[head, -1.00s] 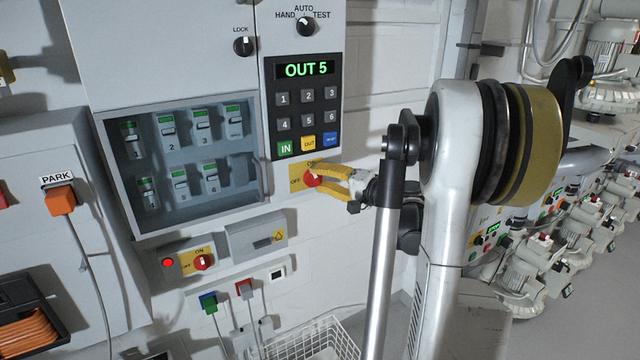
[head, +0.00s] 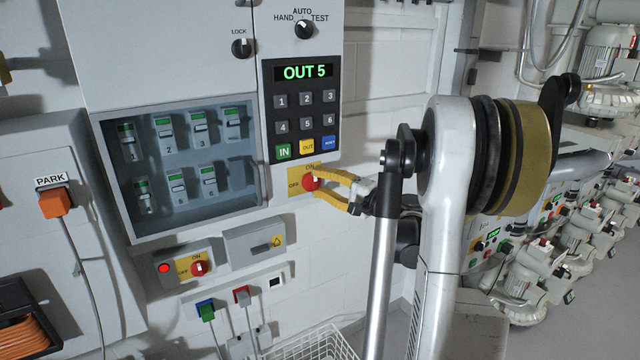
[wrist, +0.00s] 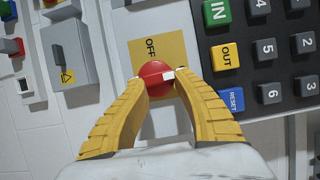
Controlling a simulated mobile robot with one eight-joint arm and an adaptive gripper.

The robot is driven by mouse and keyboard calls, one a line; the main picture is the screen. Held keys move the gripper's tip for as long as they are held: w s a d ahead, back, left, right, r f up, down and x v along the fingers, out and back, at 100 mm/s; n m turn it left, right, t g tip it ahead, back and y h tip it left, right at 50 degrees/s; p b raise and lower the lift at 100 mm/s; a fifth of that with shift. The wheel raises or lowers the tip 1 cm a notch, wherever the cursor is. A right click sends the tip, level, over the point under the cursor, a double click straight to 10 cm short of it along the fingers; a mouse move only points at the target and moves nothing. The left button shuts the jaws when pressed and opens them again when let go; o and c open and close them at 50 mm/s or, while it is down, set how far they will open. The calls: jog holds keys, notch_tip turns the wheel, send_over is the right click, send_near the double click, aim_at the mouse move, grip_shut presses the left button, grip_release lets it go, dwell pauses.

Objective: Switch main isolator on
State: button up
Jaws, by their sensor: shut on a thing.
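A red rotary knob (head: 309,182) sits on a yellow plate (head: 293,172) marked ON at the top and OFF at the left, just below the keypad. My gripper (head: 318,181) reaches it from the right, its two yellow fingers shut on the knob's sides. In the wrist view, the fingertips (wrist: 175,82) press around the red knob (wrist: 153,72). The knob's white mark is on the side away from OFF, towards the ON side in the head view. In the wrist view, ON is not readable. No label reading main isolator is visible.
A second red knob (head: 199,268) on a yellow ON/OFF plate sits lower left beside a lit red lamp (head: 164,268). The keypad display (head: 304,72) reads OUT 5. A windowed breaker box (head: 180,165) is to the left. A wire basket (head: 318,345) stands below.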

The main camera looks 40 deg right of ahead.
jog(key=o, duration=1.2)
jog(key=shift+w+a+r, duration=0.1)
jog(key=shift+r, duration=0.1)
jog(key=shift+c, duration=0.2)
jog(key=shift+w+f, duration=0.2)
jog(key=s+d, duration=0.2)
jog(key=s, duration=1)
jog(key=w+a+f+n+g+y, duration=0.1)
jog(key=w+a+n+g, duration=0.1)
jog(key=a, duration=0.6)
jog(key=w+a+f+n+g, duration=0.1)
jog(key=a+f+n+g, duration=0.15)
jog(key=a, duration=0.55)
jog(key=w+a+f+n+g+y, duration=0.1)
jog(key=w+a+n+g, duration=0.15)
jog(key=a, duration=0.55)
jog(key=s+a+f+n+g+h, duration=0.1)
jog(key=s+a+f+n+h, duration=0.1)
jog(key=s+a+n, duration=0.2)
jog(key=s+a+f+n+g+h, duration=0.2)
jog(key=s+a+n, duration=0.3)
jog(key=s+a, duration=0.5)
jog(key=shift+g+h, duration=0.3)
jog(key=shift+h, duration=0.1)
